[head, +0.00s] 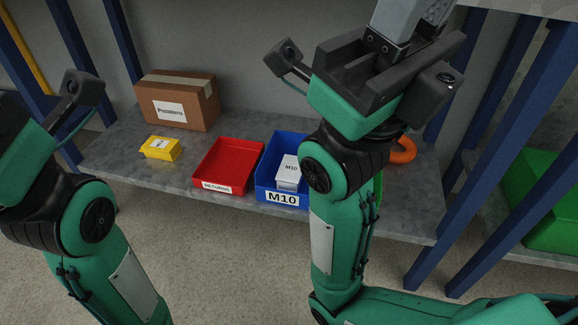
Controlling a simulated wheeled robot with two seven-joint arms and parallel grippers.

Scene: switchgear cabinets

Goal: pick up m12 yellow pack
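A small yellow pack (172,150) with a white label sits on the grey shelf, left of the red bin and in front of the cardboard box. Its label is too small to read. My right gripper (408,22) is at the top, raised above the shelf and right of the blue bin, well away from the yellow pack. Its fingers run to the top edge, so its opening cannot be told. My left arm stands at the left edge, and its gripper's fingers are out of view. Nothing touches the yellow pack.
A red bin (228,160) marked RETURNS and a blue bin (268,172) marked M10, holding a pale M10 pack (288,172), stand right of the yellow pack. A cardboard box (190,88) stands behind. An orange ring-like thing (404,150) lies behind my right arm. Blue posts (500,150) flank the shelf.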

